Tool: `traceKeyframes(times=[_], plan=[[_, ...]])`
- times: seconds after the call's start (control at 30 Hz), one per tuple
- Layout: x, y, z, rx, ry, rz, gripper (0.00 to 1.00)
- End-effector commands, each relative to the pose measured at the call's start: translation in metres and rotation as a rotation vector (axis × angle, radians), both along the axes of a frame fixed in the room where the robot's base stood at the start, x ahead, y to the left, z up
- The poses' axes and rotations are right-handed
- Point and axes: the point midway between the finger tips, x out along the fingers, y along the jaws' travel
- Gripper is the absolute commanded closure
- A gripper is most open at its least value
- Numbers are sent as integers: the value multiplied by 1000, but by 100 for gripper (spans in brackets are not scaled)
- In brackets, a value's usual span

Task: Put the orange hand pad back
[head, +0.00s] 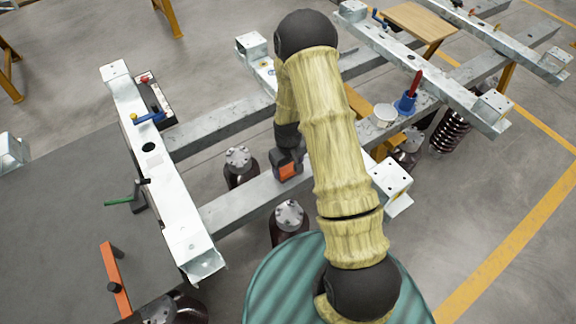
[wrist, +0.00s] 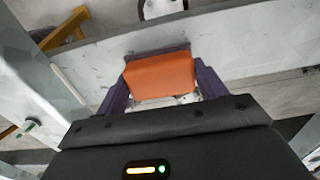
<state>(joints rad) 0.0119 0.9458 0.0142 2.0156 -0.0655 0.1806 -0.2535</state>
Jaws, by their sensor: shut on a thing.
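The orange hand pad (wrist: 160,76) is a small block between the two purple fingers of my gripper (wrist: 158,86) in the wrist view. The gripper is shut on it. In the head view the orange pad (head: 288,170) shows at the end of my dark gripper (head: 287,164), over or close to the grey cross beam. I cannot tell whether the pad touches the beam. Part of my gripper is hidden behind my arm in the head view.
An orange bar (head: 115,280) lies on the dark panel. Dark insulators (head: 240,166) stand below.

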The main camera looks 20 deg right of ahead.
Motion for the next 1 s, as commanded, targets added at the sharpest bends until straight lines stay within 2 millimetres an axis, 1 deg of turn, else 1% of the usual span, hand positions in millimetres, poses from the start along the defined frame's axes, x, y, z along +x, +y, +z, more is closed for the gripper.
traceKeyframes(times=[0.37, 0.4, 0.47, 0.5, 0.8, 0.93, 1.0], plan=[[0, 0, -5, 0, 0, 0, 51], [0, 0, -5, 0, -1, 0, 28], [0, 0, -4, 0, -1, 0, 16], [0, 0, -4, 0, -1, 0, 8], [0, 0, -3, 0, -1, 0, 8], [0, 0, 2, 1, -2, 0, 8], [1, 0, 9, 0, -3, 0, 8]])
